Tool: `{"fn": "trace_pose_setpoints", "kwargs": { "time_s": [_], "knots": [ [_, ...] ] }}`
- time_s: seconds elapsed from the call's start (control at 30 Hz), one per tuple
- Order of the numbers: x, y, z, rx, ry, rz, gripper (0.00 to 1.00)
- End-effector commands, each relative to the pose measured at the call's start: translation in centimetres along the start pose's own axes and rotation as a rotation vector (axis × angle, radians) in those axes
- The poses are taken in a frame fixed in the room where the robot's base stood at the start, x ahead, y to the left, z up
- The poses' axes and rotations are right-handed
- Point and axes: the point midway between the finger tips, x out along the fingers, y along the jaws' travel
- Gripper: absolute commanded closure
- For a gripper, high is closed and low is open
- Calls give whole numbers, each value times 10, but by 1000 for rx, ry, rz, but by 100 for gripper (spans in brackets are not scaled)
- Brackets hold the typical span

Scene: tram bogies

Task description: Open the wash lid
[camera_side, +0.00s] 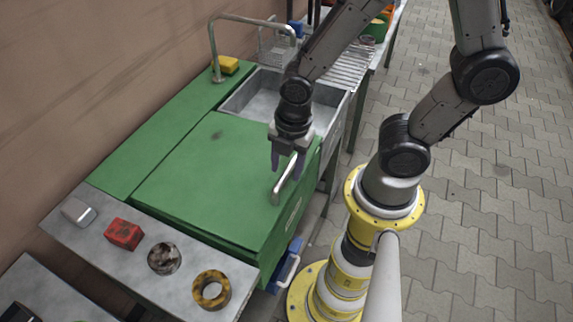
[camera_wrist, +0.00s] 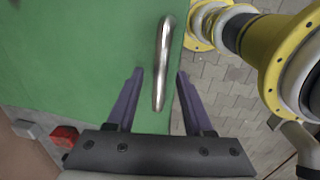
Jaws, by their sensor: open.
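The wash lid (camera_side: 205,175) is a flat green panel lying level on the green bench unit, and it looks shut. A curved metal handle (camera_side: 285,180) stands at its right edge, on the side towards my base. My gripper (camera_side: 286,168) is open above that edge, pointing down, close to the handle. In the wrist view the handle (camera_wrist: 162,65) shows ahead of and between the two purple fingers of my gripper (camera_wrist: 157,78), with green lid (camera_wrist: 80,60) to its left. I cannot tell the height gap between the fingertips and the handle.
A metal sink (camera_side: 260,92) with a tap (camera_side: 215,45) and a yellow sponge (camera_side: 228,64) lies behind the lid. A grey shelf in front holds a red block (camera_side: 123,234), a round dark part (camera_side: 164,258) and a yellow-black ring (camera_side: 210,290).

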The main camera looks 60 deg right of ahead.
Motion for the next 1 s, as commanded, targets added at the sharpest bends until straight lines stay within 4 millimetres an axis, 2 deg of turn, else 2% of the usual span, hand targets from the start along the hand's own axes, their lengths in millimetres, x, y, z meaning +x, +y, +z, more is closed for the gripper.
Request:
{"fn": "trace_pose_setpoints", "kwargs": {
  "time_s": [0.2,0.27,0.5,1.0],
  "knots": [
    [0,0,0,0,0,0,48],
    [0,0,0,0,0,0,57],
    [0,0,0,0,0,1,100],
    [-1,2,0,-1,1,5,100]
  ]
}}
